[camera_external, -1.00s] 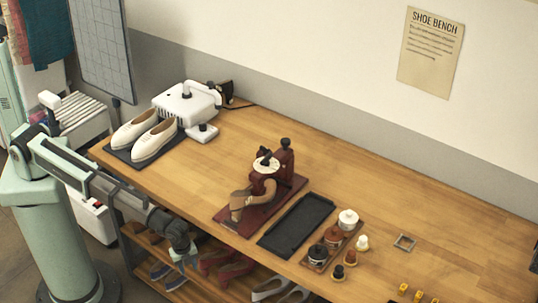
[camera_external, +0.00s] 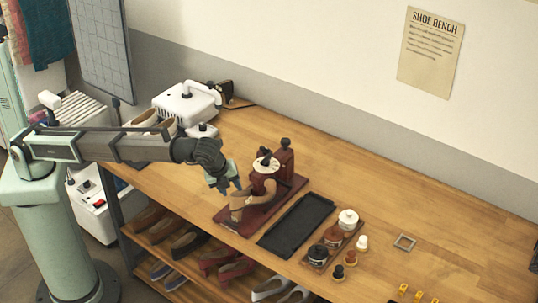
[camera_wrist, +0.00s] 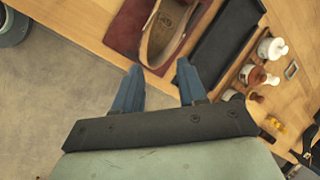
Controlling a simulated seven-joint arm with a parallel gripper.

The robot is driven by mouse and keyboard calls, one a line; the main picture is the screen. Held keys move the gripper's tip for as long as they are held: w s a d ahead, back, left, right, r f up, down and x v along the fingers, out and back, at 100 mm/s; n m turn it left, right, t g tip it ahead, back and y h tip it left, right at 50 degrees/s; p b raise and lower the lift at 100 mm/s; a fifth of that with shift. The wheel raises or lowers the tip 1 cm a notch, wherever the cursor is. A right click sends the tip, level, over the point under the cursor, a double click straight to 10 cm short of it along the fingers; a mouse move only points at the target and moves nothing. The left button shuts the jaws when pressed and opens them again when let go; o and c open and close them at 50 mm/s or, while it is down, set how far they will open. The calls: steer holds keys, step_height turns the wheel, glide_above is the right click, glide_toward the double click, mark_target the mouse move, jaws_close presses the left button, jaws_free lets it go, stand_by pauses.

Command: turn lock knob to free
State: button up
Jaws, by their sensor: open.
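A dark red shoe-stretching device (camera_external: 284,165) stands on a red base on the bench. It carries a cream dial with a black knob (camera_external: 265,160) and another black knob (camera_external: 286,142) on its post; I cannot tell which is the lock knob. A brown shoe (camera_external: 238,207) is on its front end. My gripper (camera_external: 228,190) is open and empty, pointing down just left of the device, near the shoe. In the wrist view my gripper (camera_wrist: 159,67) has its fingers apart below the shoe (camera_wrist: 165,32) and the red base (camera_wrist: 125,30). The knobs do not show there.
A black tray (camera_external: 297,225) lies right of the device, then a rack with several jars (camera_external: 331,237). A white machine (camera_external: 187,103) and cream shoes (camera_external: 145,122), partly behind my arm, are at the left. The bench behind the device is clear.

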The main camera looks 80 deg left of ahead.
steer(key=w+a+r+n+g, duration=0.1)
steer(key=w+a+r+n, duration=0.1)
steer(key=w+a, duration=0.35)
steer(key=w+a+r+n+g, duration=0.1)
steer(key=w+a+r+n, duration=0.15)
steer(key=a, duration=0.55)
step_height(320, 180, up, 3)
steer(key=n+g+h, duration=0.2)
steer(key=n+h, duration=0.1)
steer(key=n, duration=0.1)
glide_above(264, 147)
step_height(264, 147, down, 14)
steer(key=shift+d+r, duration=0.1)
steer(key=shift+r, duration=0.15)
jaws_close()
